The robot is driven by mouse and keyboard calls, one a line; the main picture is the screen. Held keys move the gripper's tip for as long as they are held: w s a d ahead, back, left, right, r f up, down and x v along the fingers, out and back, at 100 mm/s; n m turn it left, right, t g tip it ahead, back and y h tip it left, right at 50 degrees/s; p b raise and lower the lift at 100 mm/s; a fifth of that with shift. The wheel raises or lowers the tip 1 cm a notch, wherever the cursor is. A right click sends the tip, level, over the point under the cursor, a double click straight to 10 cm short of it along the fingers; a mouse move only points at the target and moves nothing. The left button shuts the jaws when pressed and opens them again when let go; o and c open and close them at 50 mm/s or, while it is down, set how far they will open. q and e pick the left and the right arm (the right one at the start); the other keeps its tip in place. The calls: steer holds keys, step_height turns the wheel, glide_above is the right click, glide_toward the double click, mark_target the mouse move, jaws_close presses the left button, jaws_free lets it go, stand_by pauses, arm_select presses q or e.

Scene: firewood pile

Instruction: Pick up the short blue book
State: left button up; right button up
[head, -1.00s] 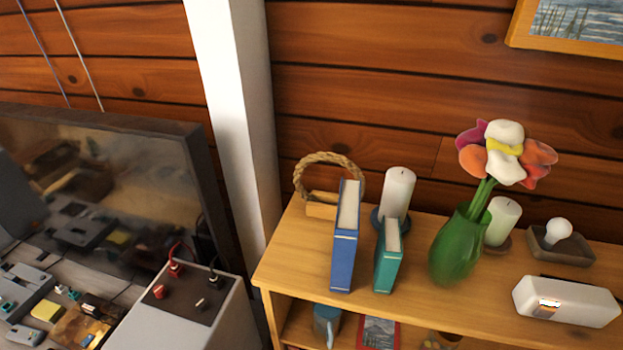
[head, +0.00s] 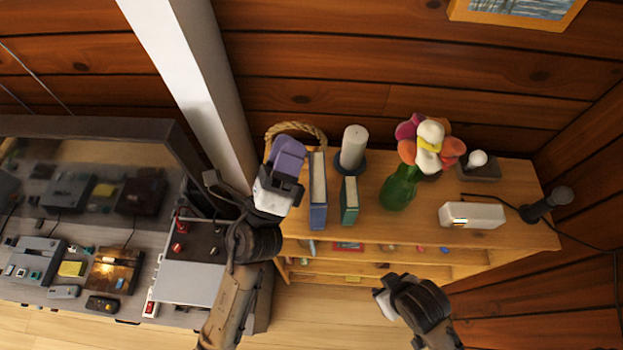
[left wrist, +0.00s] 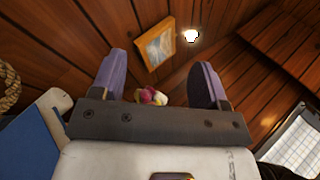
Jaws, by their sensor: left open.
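A tall blue book (head: 318,190) stands upright on the shelf top. A shorter teal-blue book (head: 349,200) stands just right of it, a small gap apart. My left gripper (head: 288,152) is at the shelf's left end, left of the tall blue book and close to it. In the left wrist view its purple fingers (left wrist: 161,75) are spread wide with nothing between them, and the blue book (left wrist: 32,140) shows at the left edge. The short book cannot be made out there. My right gripper (head: 384,300) is low in front of the shelf; its fingers are not clear.
On the shelf top (head: 420,232) are a rope ring (head: 296,128), a white candle (head: 353,148) behind the books, a green vase of flowers (head: 398,190), a white box (head: 472,215) and a dark lamp (head: 548,203). A white post (head: 190,80) stands behind left.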

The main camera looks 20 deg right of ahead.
arm_select(q)
steer(key=s+d+r+m+g+h+p, duration=0.1)
steer(key=s+d+r+m+g+h, duration=0.3)
steer(key=m+g, duration=0.5)
steer(key=s+d+r+m+g+h+p, duration=0.1)
steer(key=d+r+m+g+h, duration=0.1)
steer(key=d+m+g, duration=0.6)
steer(key=s+d+f+m+g+y+p, duration=0.3)
steer(key=m+g+y, duration=0.35)
steer(key=m, duration=0.75)
steer(key=m+t+y+p, duration=0.1)
steer(key=m+t+y, duration=0.8)
steer(key=y, duration=0.9)
glide_above(318, 176)
step_height(318, 176, down, 6)
steer(key=m+g, duration=0.2)
steer(key=g, duration=0.1)
steer(key=shift+t, duration=0.25)
step_height(318, 176, down, 8)
steer(key=p, duration=0.3)
steer(key=shift+d+f, duration=0.1)
steer(key=shift+f+p, duration=0.35)
steer(key=shift+p, duration=0.1)
step_height(318, 176, down, 3)
steer(key=shift+f+p, duration=0.1)
steer(key=shift+p, duration=0.85)
steer(key=shift+f, duration=0.65)
